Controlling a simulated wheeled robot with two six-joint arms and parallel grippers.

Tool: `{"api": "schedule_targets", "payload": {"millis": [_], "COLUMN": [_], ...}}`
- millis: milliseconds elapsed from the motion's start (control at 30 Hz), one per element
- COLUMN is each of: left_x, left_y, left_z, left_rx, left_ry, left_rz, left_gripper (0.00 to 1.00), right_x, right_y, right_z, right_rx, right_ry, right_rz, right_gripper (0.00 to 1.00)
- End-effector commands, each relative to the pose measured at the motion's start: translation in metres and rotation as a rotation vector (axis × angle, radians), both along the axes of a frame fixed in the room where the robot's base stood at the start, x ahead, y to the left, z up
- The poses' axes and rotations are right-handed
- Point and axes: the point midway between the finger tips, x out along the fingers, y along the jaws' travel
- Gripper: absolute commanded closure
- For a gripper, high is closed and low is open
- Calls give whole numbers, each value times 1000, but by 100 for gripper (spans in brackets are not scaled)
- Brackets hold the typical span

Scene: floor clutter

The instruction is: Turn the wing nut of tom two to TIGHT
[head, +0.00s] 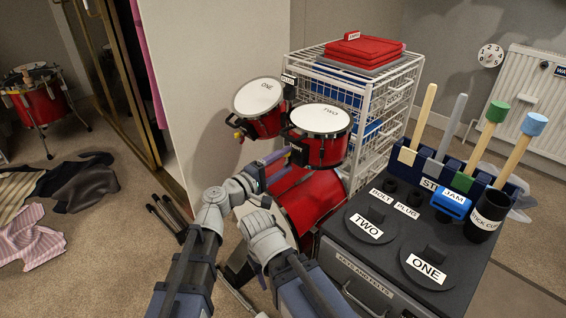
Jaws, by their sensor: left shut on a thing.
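I cannot read the nut's position or any TIGHT mark.
Tom one (258,109), also red, stands just left of tom two, with a larger red drum (312,198) below. A white wire rack (404,95) stands close behind. A dark cabinet (330,252) with sticks and round pads is at right. Clothes (84,187) lie on the left floor.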

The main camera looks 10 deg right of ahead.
Motion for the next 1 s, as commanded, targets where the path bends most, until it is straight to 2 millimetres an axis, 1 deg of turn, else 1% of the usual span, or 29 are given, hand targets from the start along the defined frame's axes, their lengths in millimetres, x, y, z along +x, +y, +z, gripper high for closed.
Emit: {"api": "schedule_targets", "payload": {"millis": [467,500,767,1000], "left_x": [-1,-1,-1,0], "left_y": [-1,-1,0,0], "left_z": [0,0,0,0], "left_rx": [8,8,8,5], "left_ry": [-11,-11,-10,-8], "left_rz": [-3,-3,-2,-1], "left_gripper": [86,29,0,0], "right_x": [0,0,0,0], "right_y": [0,0,0,0], "right_z": [0,0,0,0], "right_rx": [0,0,0,0], "right_ry": [0,0,0,0], "right_rz": [0,0,0,0], "right_gripper": [50,50,50,50]}}
